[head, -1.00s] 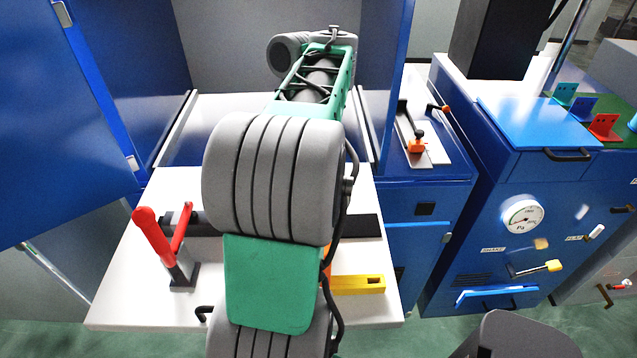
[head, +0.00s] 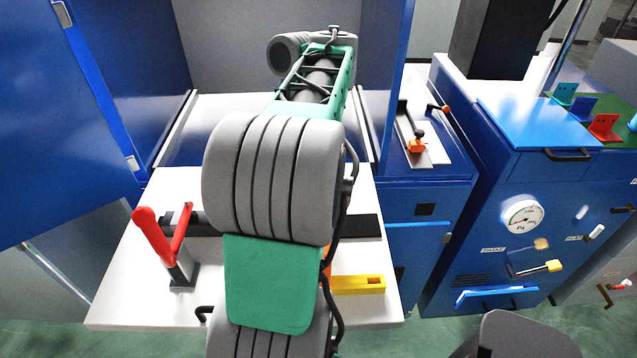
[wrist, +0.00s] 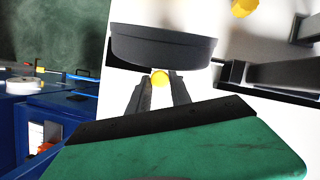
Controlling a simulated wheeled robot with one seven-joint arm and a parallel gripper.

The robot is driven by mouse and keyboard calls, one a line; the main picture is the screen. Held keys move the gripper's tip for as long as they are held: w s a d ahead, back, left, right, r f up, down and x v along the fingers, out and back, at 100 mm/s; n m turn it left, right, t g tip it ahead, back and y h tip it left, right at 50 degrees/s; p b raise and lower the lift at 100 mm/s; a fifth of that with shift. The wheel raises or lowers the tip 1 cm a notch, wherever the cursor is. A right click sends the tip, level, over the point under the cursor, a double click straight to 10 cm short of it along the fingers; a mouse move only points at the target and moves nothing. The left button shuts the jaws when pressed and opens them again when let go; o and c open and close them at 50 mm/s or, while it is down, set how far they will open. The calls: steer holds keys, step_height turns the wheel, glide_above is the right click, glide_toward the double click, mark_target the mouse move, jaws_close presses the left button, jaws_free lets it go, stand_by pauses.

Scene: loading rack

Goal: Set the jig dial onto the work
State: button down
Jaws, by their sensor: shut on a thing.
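In the wrist view, my gripper (wrist: 160,92) has its two dark fingers closed around a small yellow knob (wrist: 160,78). A thick dark grey disc (wrist: 163,45), which looks like the jig dial, is right beyond the fingertips and appears to be joined to the knob. I cannot see its far face. In the head view my own arm hides the gripper and the disc. A red-handled clamp (head: 160,245) stands at the left of the white table. A yellow block (head: 358,284) with a slot lies at its front right. I cannot tell which piece is the work.
The white table (head: 130,295) has bare room at its front left. A black bar (head: 357,227) lies across it, partly behind my arm. Dark grey bars (wrist: 280,75) stand close to the right of the disc. Blue cabinets with a gauge (head: 523,216) stand at the right.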

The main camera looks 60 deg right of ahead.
steer(key=w+a, duration=0.1)
steer(key=w, duration=0.2)
steer(key=w+a, duration=0.1)
steer(key=w, duration=0.1)
steer(key=shift+w+a, duration=0.15)
steer(key=shift+a, duration=0.2)
steer(key=c, duration=1.2)
jaws_free()
steer(key=p+v, duration=0.4)
steer(key=v, duration=0.3)
steer(key=shift+w+d+r+p, duration=0.1)
steer(key=shift+r+p, duration=0.25)
steer(key=shift+p, duration=0.05)
